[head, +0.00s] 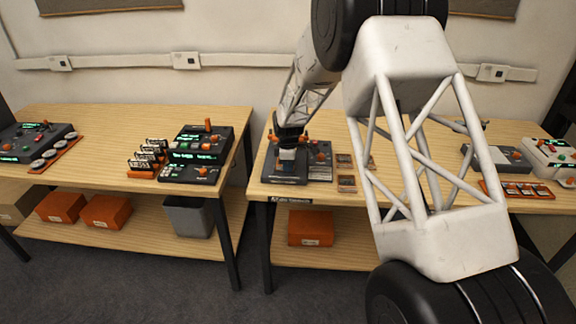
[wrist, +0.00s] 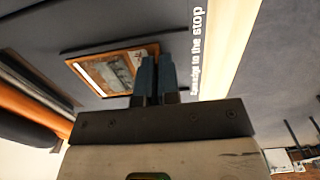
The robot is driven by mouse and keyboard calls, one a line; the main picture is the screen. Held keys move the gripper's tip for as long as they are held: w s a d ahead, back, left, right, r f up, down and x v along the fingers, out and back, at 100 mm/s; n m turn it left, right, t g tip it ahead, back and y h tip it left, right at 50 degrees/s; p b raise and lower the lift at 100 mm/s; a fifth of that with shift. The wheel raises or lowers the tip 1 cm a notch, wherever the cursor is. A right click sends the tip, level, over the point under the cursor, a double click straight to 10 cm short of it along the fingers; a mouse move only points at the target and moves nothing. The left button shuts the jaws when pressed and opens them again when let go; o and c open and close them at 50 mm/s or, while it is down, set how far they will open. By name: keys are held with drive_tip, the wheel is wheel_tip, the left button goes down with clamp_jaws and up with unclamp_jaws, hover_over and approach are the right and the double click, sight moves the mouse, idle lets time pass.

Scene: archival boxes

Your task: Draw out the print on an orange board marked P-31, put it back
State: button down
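In the wrist view, a picture on an orange-edged board (wrist: 118,70) lies on a dark grey surface. No P-31 mark is readable on it. My gripper (wrist: 155,62) has two blue fingers close together, overlapping the board's right end in the picture. I cannot tell whether they touch the board or pinch anything thin. In the head view, my gripper (head: 287,152) points down over a dark device (head: 318,160) on the right-hand bench; its fingertips are too small to make out.
Small framed cards (head: 346,183) lie right of the device. A pale strip (wrist: 225,60) with partly readable lettering, "to the stop", runs beside the board. More devices stand on the left bench (head: 100,130) and at far right. An orange box (head: 310,227) sits on the lower shelf.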

drive_tip(key=c, duration=1.3)
unclamp_jaws()
drive_tip(key=shift+o, duration=0.2)
drive_tip(key=shift+r, duration=0.1)
drive_tip(key=shift+r, duration=3.8)
